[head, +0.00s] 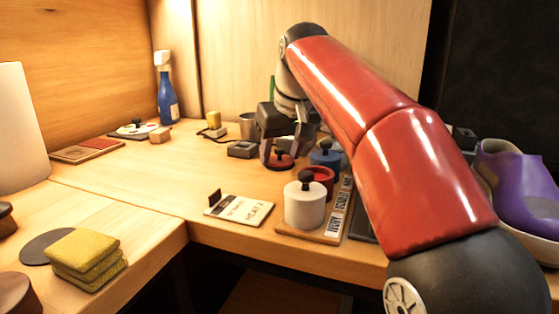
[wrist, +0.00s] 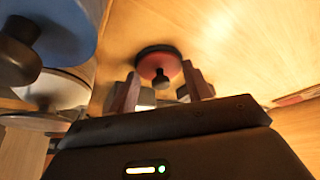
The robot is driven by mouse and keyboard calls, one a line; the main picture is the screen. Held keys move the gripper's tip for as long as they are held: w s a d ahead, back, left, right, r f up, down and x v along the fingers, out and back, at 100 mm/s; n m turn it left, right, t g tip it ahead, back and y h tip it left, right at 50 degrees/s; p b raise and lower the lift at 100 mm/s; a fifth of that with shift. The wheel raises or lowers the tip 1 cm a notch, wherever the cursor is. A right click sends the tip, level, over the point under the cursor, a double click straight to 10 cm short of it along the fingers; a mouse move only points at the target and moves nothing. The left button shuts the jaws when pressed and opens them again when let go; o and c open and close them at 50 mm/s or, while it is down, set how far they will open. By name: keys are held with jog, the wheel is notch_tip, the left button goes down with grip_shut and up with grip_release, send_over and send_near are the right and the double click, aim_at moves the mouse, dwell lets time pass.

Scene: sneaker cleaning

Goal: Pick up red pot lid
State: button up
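The red pot lid (head: 283,163) has a dark round knob and lies on the wooden table, behind the pots. It also shows in the wrist view (wrist: 147,60), with its knob pointing between my fingertips. My gripper (head: 283,146) is above the lid and points down at it. In the wrist view my gripper (wrist: 160,83) is open, with one finger on each side of the knob. I cannot tell whether the fingers touch anything. The red pot (head: 319,176) stands without a lid, and my arm covers part of the area to its right.
A white lidded pot (head: 304,208) and a blue lidded pot (head: 325,157) stand close by. The blue lid (wrist: 65,35) fills the wrist view's upper left. A label card (head: 238,209) lies in front. A purple shoe (head: 520,190) is at right.

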jog(key=c, duration=0.3)
jog(key=shift+c, duration=0.2)
